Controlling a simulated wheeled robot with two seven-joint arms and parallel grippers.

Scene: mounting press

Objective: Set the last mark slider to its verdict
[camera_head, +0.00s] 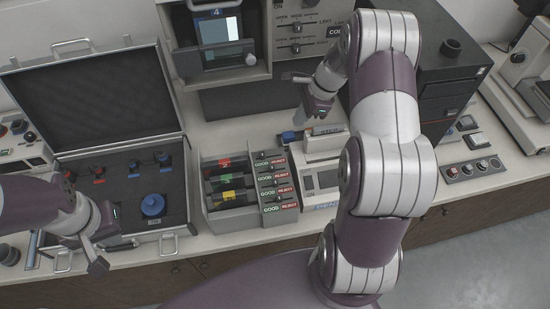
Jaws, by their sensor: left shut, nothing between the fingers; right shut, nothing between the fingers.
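The mark slider panel (278,188) stands in the middle of the bench. It has several stepped rows labelled GOOD in green and REJECT in red, with small dark sliders. The slider positions are too small to tell. My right gripper (318,113) is shut and empty. It shows above and behind the panel, to its right, apart from the rows. My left gripper (97,265) is shut and empty over the front of the open case, far left of the panel.
A rack (228,200) with red, green and yellow marked pieces adjoins the panel on the left. The open black case (110,215) lies further left. A small labelled device (325,180) stands right of the panel. The press (220,45) and a dark cabinet (445,90) stand behind.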

